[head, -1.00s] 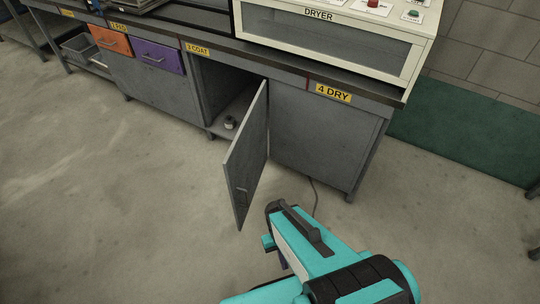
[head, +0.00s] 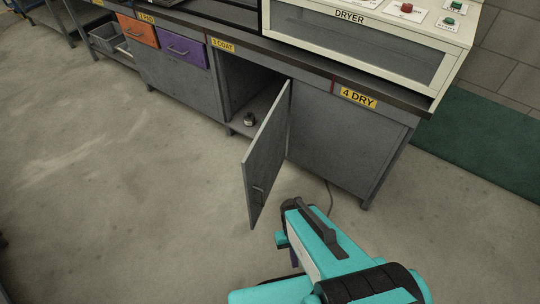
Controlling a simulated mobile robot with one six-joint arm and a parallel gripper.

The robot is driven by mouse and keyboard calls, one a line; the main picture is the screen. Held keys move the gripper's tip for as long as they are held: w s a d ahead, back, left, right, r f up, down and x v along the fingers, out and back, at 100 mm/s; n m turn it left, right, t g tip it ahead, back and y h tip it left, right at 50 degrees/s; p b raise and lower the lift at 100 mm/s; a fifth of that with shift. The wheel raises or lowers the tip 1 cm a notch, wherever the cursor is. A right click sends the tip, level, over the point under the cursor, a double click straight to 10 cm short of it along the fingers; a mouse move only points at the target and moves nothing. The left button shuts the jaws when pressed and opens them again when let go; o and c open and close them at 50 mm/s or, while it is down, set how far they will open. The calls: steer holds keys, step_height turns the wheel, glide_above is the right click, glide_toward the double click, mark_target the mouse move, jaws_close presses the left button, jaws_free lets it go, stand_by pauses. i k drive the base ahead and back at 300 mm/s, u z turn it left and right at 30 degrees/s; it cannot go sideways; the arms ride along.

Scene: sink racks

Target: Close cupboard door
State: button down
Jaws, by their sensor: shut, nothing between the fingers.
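The grey cupboard door (head: 264,165) stands open, swung out into the room from the cupboard under the "3 COAT" label. My teal and black arm is at the lower right, in front of and to the right of the door. In the picture a gap shows between arm and door. The fingers of my gripper cannot be made out; the arm hides them.
The "4 DRY" cabinet (head: 345,140) is right of the door, with the dryer (head: 365,40) above it. Orange (head: 138,31) and purple (head: 179,49) drawers are to the left. A cable (head: 329,195) lies near the cabinet. Open floor (head: 120,190) spreads out left of the door.

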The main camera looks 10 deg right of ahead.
mark_target(262, 164)
steer(key=i, duration=0.4)
steer(key=z, duration=0.15)
steer(key=k, duration=0.6)
steer(key=u, duration=0.15)
steer(key=i, duration=0.6)
steer(key=u, duration=2)
steer(key=k, duration=0.05)
steer(key=z, duration=3.25)
